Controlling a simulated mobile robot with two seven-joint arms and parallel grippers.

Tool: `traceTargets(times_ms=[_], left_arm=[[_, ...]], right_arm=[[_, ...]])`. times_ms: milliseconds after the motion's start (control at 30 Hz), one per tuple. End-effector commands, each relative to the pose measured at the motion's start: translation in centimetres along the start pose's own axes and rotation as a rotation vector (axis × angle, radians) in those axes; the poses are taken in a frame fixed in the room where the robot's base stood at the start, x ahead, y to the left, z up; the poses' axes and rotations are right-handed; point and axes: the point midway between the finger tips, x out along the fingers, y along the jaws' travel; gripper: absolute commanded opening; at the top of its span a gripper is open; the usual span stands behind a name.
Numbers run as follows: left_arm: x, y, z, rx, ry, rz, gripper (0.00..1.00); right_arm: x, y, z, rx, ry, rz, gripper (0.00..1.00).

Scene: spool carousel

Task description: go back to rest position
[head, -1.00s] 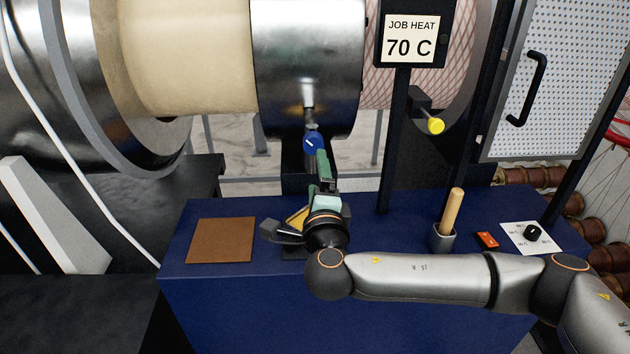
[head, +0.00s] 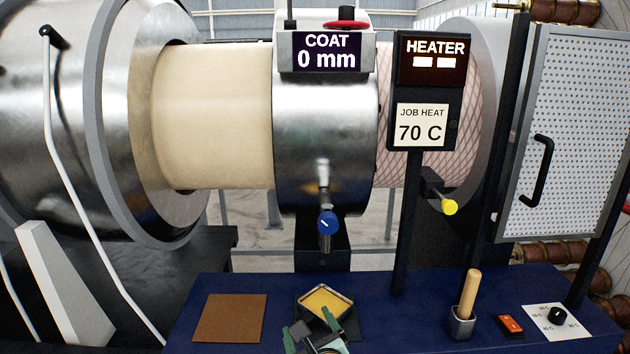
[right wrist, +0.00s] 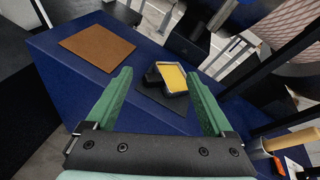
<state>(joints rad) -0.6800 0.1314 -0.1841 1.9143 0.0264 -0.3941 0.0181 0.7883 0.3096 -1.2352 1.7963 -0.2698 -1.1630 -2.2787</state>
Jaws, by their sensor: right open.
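My right gripper (head: 310,330) shows at the bottom edge of the head view, over the blue bench. Its green fingers are spread apart. In the right wrist view the same gripper (right wrist: 159,76) is open with nothing between its fingers. A small dark tray with a yellow fill (head: 326,301) sits on the bench just beyond the fingers; it also shows in the right wrist view (right wrist: 172,77). The blue knob (head: 327,221) under the metal drum band stands clear of the gripper. My left gripper is not in view.
The blue bench (head: 415,315) carries a brown mat (head: 230,318), a wooden handle (head: 469,290) in a grey cup, an orange switch (head: 511,326) and a black dial (head: 557,316). A black post with the heater sign (head: 435,62) rises behind. The perforated door (head: 585,110) stands at right.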

Motion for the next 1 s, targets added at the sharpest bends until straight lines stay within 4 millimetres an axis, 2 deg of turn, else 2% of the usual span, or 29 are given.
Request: traceTargets(times_ms=[33, 200, 400, 667, 800, 867, 900, 1000], left_arm=[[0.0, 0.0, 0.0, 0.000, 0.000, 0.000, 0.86], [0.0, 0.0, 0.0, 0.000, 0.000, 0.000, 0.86], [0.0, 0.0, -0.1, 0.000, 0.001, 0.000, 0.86], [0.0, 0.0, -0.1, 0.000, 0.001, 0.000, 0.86], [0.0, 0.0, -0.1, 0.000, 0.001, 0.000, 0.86], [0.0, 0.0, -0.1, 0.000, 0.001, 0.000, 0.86], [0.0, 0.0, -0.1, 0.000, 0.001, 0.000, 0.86], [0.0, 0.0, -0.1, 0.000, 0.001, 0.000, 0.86]], right_arm=[[-0.3, 1.4, -1.9, 0.177, 0.039, 0.046, 0.86], [-1.6, 4.4, -6.8, 0.802, 0.167, 0.132, 0.86], [-3.7, 6.0, -13.0, 1.538, 0.325, 0.105, 0.86], [-8.2, 5.4, -22.8, 2.458, 0.441, -0.143, 0.86], [-11.8, 4.1, -28.6, 2.902, 0.400, -0.359, 0.86], [-13.5, 3.4, -30.9, 3.059, 0.357, -0.455, 0.86], [-14.6, 3.0, -32.2, -3.021, -0.310, 0.490, 0.86], [-16.9, 2.1, -34.7, -2.838, -0.202, 0.537, 0.86]])
